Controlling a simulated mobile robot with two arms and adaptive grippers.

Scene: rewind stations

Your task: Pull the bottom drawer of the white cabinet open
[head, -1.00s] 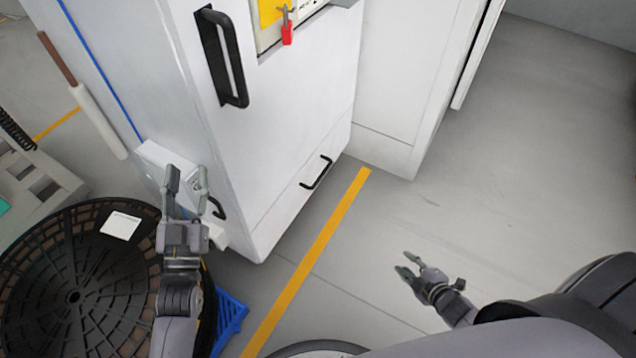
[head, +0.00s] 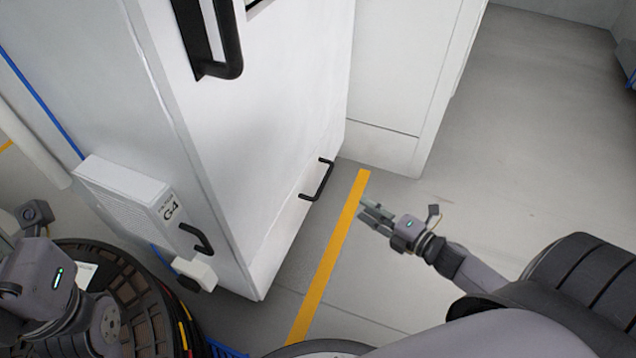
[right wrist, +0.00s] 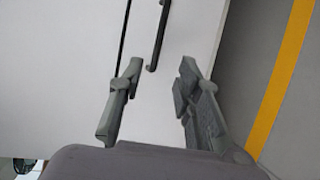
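The white cabinet (head: 265,120) stands left of centre in the head view. Its bottom drawer (head: 285,235) looks flush with the front. The drawer's black bar handle (head: 327,181) is near the floor; it also shows at the top of the right wrist view (right wrist: 158,38). My right gripper (head: 370,214) is to the right of the handle, apart from it. In the right wrist view its fingers (right wrist: 160,85) are spread and empty, with the handle beyond them. My left gripper (head: 40,275) is at the lower left edge; its fingertips are cut off.
A tall black handle (head: 210,40) is higher on the cabinet front. A white box marked G4 (head: 125,195) sticks out from the cabinet's side. A black reel (head: 145,310) is at lower left.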

